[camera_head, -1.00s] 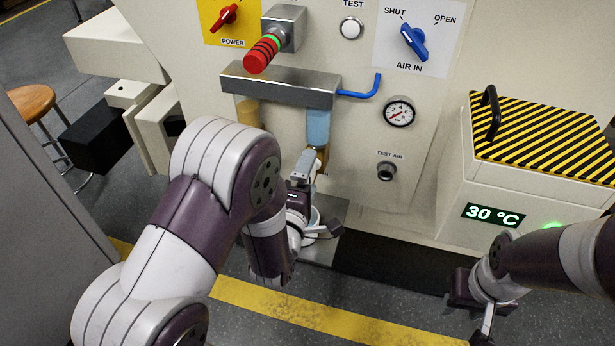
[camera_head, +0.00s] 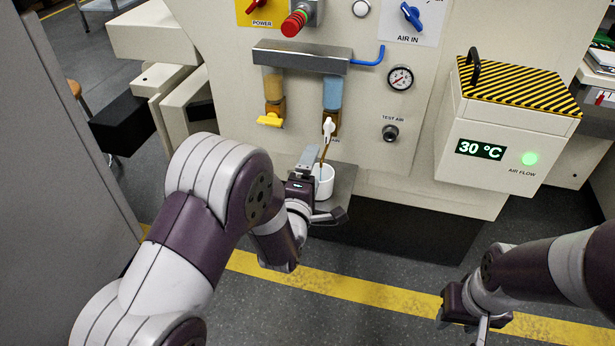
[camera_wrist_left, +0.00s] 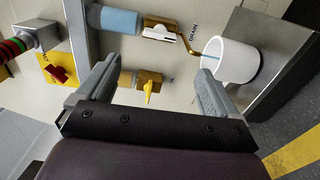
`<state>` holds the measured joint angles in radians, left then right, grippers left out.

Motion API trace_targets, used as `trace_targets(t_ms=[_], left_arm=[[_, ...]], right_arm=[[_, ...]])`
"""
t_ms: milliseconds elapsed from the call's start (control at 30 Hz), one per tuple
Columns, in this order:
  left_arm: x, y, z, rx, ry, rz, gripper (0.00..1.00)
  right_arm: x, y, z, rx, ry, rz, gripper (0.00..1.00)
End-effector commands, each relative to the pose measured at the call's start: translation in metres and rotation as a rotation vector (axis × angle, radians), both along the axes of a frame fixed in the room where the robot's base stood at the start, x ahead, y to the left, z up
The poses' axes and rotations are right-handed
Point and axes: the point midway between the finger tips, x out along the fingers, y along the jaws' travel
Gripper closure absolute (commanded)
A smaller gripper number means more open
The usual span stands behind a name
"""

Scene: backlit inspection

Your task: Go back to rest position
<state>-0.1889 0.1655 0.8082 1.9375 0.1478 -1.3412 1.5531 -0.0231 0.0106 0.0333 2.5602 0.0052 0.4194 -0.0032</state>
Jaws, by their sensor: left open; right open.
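My left gripper (camera_head: 322,188) is low in front of the machine, its fingers spread around empty space. In the left wrist view its two fingers (camera_wrist_left: 158,88) are wide apart with nothing between them. In the head view a white cup (camera_head: 325,182) on a small ledge shows just behind this gripper, partly hidden by it. In the wrist view the cup (camera_wrist_left: 232,62) is beyond the right finger, under a brass drain pipe (camera_wrist_left: 190,42). My right gripper (camera_head: 463,325) is low at the right, over the floor, open and empty, partly cut by the bottom edge.
The machine panel carries two filter bowls, one with a yellow valve handle (camera_head: 270,120), a gauge (camera_head: 400,78) and a blue switch (camera_head: 411,16). A box reading 30 °C (camera_head: 490,150) juts out at right. Floor with a yellow line (camera_head: 350,286) is clear.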

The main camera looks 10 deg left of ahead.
Motion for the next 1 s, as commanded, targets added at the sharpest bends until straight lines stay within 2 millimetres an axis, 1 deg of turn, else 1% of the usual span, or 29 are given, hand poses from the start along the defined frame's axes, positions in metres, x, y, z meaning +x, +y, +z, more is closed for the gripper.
trace_targets(t_ms=[400,467,500,533,567,600,633,667,700,767,800,867,900,967,1000], left_arm=[[0.000,0.000,0.000,0.001,0.000,0.000,0.06],[0.000,0.000,0.000,0.022,0.000,0.000,0.06],[0.000,0.000,-0.005,0.071,0.020,-0.001,0.06],[0.000,-0.001,-0.014,0.132,0.063,-0.008,0.06],[-0.003,-0.002,-0.030,0.215,0.132,-0.024,0.06],[-0.013,-0.003,-0.056,0.348,0.254,-0.066,0.06],[-0.023,-0.004,-0.075,0.465,0.358,-0.118,0.06],[-0.036,-0.004,-0.088,0.583,0.457,-0.183,0.06],[-0.057,-0.002,-0.099,0.736,0.586,-0.287,0.06],[-0.092,0.004,-0.104,0.930,0.746,-0.466,0.06],[-0.117,0.009,-0.102,1.035,0.832,-0.592,0.06],[-0.154,0.017,-0.091,1.159,0.933,-0.782,0.06],[-0.179,0.023,-0.079,1.221,0.988,-0.909,0.06],[-0.213,0.033,-0.056,1.284,1.045,-1.077,0.06],[-0.232,0.039,-0.038,1.304,1.074,-1.161,0.06]], right_arm=[[0.000,0.000,0.000,0.000,0.000,0.000,0.57],[0.000,0.000,0.000,0.000,0.000,0.000,0.57],[0.000,0.000,0.000,0.000,0.000,0.000,0.57],[0.000,0.000,0.000,0.000,0.000,0.000,0.57],[0.000,0.000,0.000,0.000,0.000,0.000,0.57],[0.000,0.000,0.000,0.000,0.000,0.000,0.57],[0.000,0.000,0.000,0.000,0.000,0.000,0.57],[0.000,0.000,0.002,0.000,0.000,0.000,0.57],[0.000,0.000,0.007,0.000,0.000,0.000,0.57],[0.000,0.000,0.016,0.000,0.000,0.000,0.57],[0.000,0.000,0.022,0.000,0.000,0.000,0.57],[0.000,0.000,0.031,0.000,0.000,0.000,0.57],[0.000,0.000,0.038,0.000,0.000,0.000,0.57],[0.000,0.000,0.049,0.000,0.000,0.000,0.57],[0.000,0.000,0.058,0.000,0.000,0.000,0.57]])
